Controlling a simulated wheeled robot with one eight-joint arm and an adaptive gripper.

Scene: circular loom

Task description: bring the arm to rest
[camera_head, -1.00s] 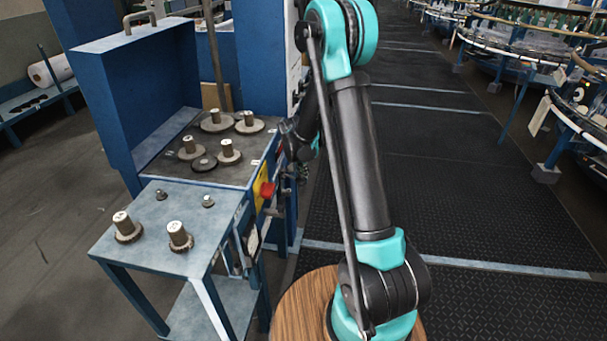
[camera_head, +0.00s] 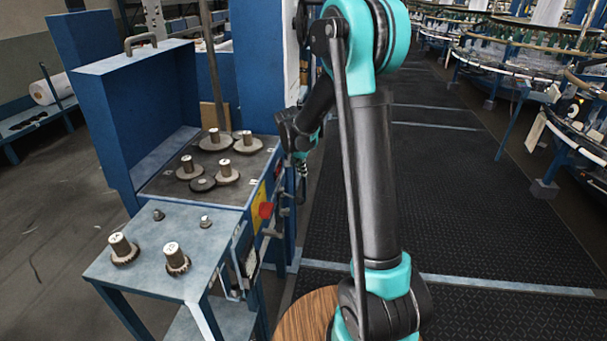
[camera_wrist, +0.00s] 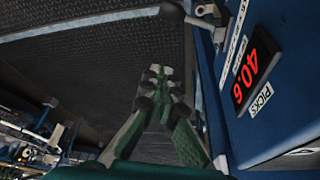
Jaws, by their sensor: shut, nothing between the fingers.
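My gripper (camera_wrist: 158,85) is shut and empty in the wrist view, its fingertips together over the dark floor mat. In the head view my gripper (camera_head: 302,170) is small and partly dark, hanging down just right of the blue machine's control side. My arm stands up from a round wooden top and bends back down behind its upper link. In the wrist view a blue panel with a red display reading 40.6 (camera_wrist: 258,72) is close on the right of the gripper, with a gap between them.
A machine bed (camera_head: 160,186) with several gears stands left of the gripper. A side table (camera_head: 185,225) carries two geared spools and two small knobs. A red button (camera_head: 265,210) and levers stick out from the machine. The matted aisle (camera_head: 455,200) is clear. Circular looms (camera_head: 590,130) line the right.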

